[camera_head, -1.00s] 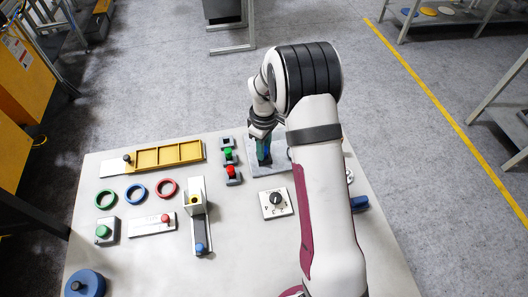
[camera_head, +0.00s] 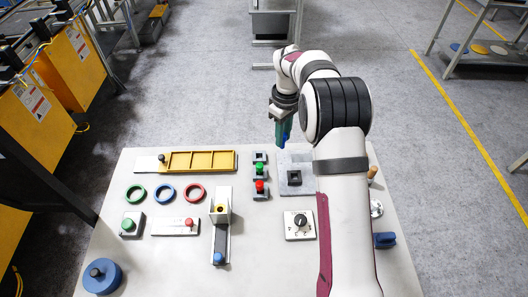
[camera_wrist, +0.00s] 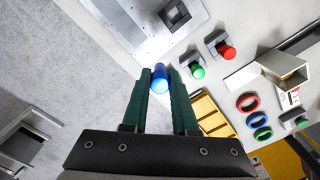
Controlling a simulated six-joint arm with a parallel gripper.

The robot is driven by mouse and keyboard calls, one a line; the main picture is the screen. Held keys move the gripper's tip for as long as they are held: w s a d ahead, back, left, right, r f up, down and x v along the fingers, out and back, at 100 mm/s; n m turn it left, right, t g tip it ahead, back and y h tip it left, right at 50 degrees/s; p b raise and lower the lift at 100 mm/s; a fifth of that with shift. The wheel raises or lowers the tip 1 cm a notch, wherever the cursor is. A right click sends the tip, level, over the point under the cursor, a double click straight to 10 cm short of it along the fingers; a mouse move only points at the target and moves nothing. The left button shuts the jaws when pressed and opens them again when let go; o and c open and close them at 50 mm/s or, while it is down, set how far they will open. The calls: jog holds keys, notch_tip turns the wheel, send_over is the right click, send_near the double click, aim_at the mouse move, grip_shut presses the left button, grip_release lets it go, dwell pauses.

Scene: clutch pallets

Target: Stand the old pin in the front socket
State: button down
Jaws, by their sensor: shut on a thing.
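My gripper (camera_head: 283,132) is shut on a blue pin (camera_wrist: 160,78), gripped between the fingertips in the wrist view. In the head view the pin's blue end (camera_head: 286,138) points down, above and behind the table's far edge. A grey plate (camera_head: 300,160) lies below, with a square dark socket (camera_head: 294,178) that looks empty. To its left is a column of small grey sockets: the back one (camera_head: 260,157) looks empty, then a green-topped pin (camera_head: 259,168) and a red-topped pin (camera_head: 260,186). No label shows which pin is old.
A yellow tray (camera_head: 200,161), several coloured rings, a grey chute (camera_head: 221,238) and a dial box (camera_head: 299,225) stand on the table. A tan peg (camera_head: 372,172) and a blue item (camera_head: 385,240) are right of my arm. The air around my gripper is clear.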

jog(key=a+f, duration=0.1)
jog(key=a, duration=0.1)
jog(key=w+a+f, duration=0.1)
jog(key=a+f, duration=0.1)
jog(key=w+a+f, duration=0.1)
jog(key=a, duration=0.1)
jog(key=shift+w+a+f, duration=0.25)
jog(key=shift+a, duration=0.05)
jog(key=shift+f, duration=1.9)
jog(key=shift+f, duration=0.1)
jog(key=c, duration=0.7)
grip_release()
